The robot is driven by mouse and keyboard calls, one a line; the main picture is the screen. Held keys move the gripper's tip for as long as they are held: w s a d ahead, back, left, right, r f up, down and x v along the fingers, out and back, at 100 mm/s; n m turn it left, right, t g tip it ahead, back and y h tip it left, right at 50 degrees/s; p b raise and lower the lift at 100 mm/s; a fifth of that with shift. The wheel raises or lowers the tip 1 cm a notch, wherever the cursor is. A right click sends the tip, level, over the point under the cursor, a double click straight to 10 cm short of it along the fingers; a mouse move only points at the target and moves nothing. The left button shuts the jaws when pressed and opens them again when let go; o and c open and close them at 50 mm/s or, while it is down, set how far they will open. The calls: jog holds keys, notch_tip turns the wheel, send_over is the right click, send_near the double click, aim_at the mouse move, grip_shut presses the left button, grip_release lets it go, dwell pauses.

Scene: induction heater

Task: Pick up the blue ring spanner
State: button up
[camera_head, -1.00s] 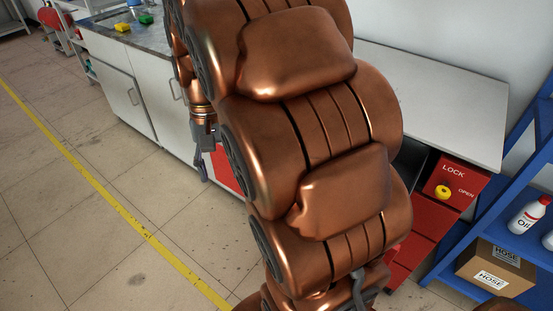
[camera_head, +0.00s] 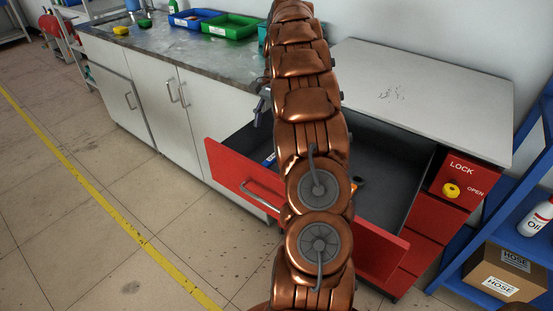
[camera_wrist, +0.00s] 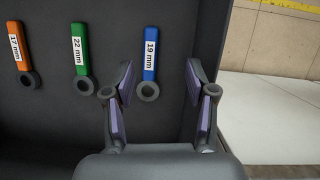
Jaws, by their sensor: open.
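The blue ring spanner (camera_wrist: 151,52), labelled 19 mm, lies on the dark floor of the open red drawer in the wrist view. Its ring end points toward my gripper. My gripper (camera_wrist: 159,74) is open and empty, with its purple-padded fingers apart. The spanner lies between the finger directions, its ring nearer the left finger, and I see no contact. In the head view a small blue piece (camera_head: 268,160) shows in the drawer left of my arm. My gripper (camera_head: 262,106) is partly hidden there behind my arm.
A green 22 mm spanner (camera_wrist: 81,55) and an orange 17 mm spanner (camera_wrist: 19,50) lie to the left. The drawer wall (camera_wrist: 209,40) rises close to the right finger. The drawer (camera_head: 385,170) sits below a white top (camera_head: 420,90). A blue shelf (camera_head: 500,200) stands right.

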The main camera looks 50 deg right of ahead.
jog(key=shift+m+y, duration=0.3)
jog(key=shift+m, duration=0.4)
jog(key=d+f, duration=0.1)
jog(key=d, duration=0.1)
jog(key=d+f, duration=0.1)
jog(key=s+d+f+b, duration=0.1)
jog(key=d+f, duration=0.1)
jog(key=shift+d, duration=0.3)
jog(key=shift+b+x, duration=0.8)
jog(key=shift+x, duration=0.4)
jog(key=shift+s+a+f, duration=0.15)
jog(key=shift+a+f, duration=0.1)
jog(key=shift+f, duration=0.2)
jog(key=shift+s+a+f, duration=0.15)
jog(key=shift+a+f, duration=0.1)
jog(key=shift+f, duration=0.2)
jog(key=shift+x, duration=1.55)
grip_shut()
